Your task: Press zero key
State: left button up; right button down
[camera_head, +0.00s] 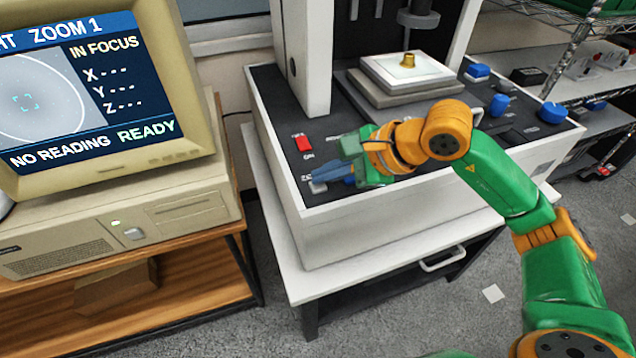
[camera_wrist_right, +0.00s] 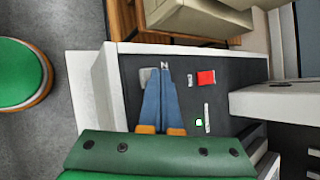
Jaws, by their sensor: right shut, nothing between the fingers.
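The machine's dark control panel (camera_head: 275,110) carries a small grey key (camera_head: 318,187) near its front left corner, beside a partly hidden white label that appears to begin with Z. The key also shows in the right wrist view (camera_wrist_right: 146,76), just left of my fingertips. My right gripper (camera_head: 312,178) is shut and empty, its blue fingers together and pointing at the key's area. The fingers (camera_wrist_right: 161,74) partly cover the key's right side. I cannot tell whether the tips touch the key or the panel. My left gripper is not in view.
A red switch (camera_head: 303,144) sits behind the key. A white stage (camera_head: 405,72) with a small brass part (camera_head: 407,60) stands further back. Blue knobs (camera_head: 552,112) are on the right of the panel. The monitor (camera_head: 100,90) at left reads NO READING, READY and IN FOCUS.

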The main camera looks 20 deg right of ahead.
aim_at(325, 186)
jog(key=shift+f, duration=0.15)
dwell(0.4)
jog(key=shift+r+p, duration=0.45)
jog(key=shift+r, duration=0.4)
notch_tip(325, 186, up, 5)
jog(key=p, duration=0.4)
jog(key=shift+r, duration=0.1)
dwell(0.4)
